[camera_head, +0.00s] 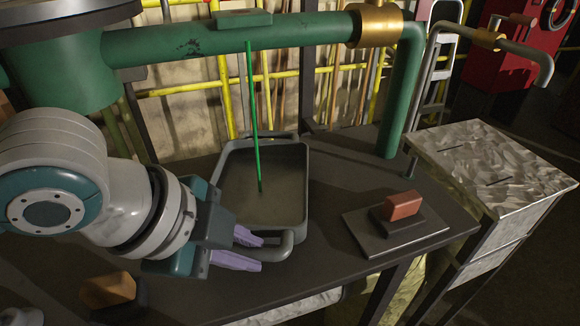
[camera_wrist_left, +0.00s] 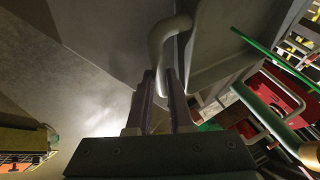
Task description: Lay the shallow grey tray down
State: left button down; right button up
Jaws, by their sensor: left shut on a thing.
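The shallow grey tray (camera_head: 297,207) is at the middle of the dark table, below the green pipe, with a loop handle at its far and near ends. My left gripper (camera_head: 250,250) has its lilac fingers shut on the near handle (camera_head: 287,247). In the left wrist view, the handle (camera_wrist_left: 158,45) passes between the fingertips (camera_wrist_left: 160,82), with the tray (camera_wrist_left: 212,40) beyond. A thin green stream (camera_head: 253,110) runs from the pipe down into the tray. I cannot tell whether the tray's underside touches the table. My right gripper is out of view.
The green pipe (camera_head: 290,40) with a brass collar (camera_head: 377,25) crosses above the tray. A reddish block on a dark base (camera_head: 403,207) sits on a flat plate (camera_head: 365,237) to the right. An orange-brown block (camera_head: 108,290) lies front left. A metal-topped stand (camera_head: 490,160) is far right.

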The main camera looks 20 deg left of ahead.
pick_arm(q)
jog(key=c, duration=0.8)
grip_release()
jog(key=s+r+n+p, duration=0.35)
jog(key=s+r, duration=0.35)
jog(key=r, duration=0.3)
jog(key=s+a+f+n+y, duration=0.1)
jog(key=s+a+n, duration=0.1)
jog(key=n, duration=0.1)
jog(key=s+a+f+n+g+y, duration=0.1)
jog(key=s+a+n, duration=0.1)
jog(key=s+n, duration=0.1)
jog(key=s+a+f+n+y, duration=0.1)
jog(key=s+a+f+n, duration=0.1)
jog(key=n, duration=0.3)
jog(key=shift+s+a+g, duration=0.3)
jog(key=shift+s, duration=0.4)
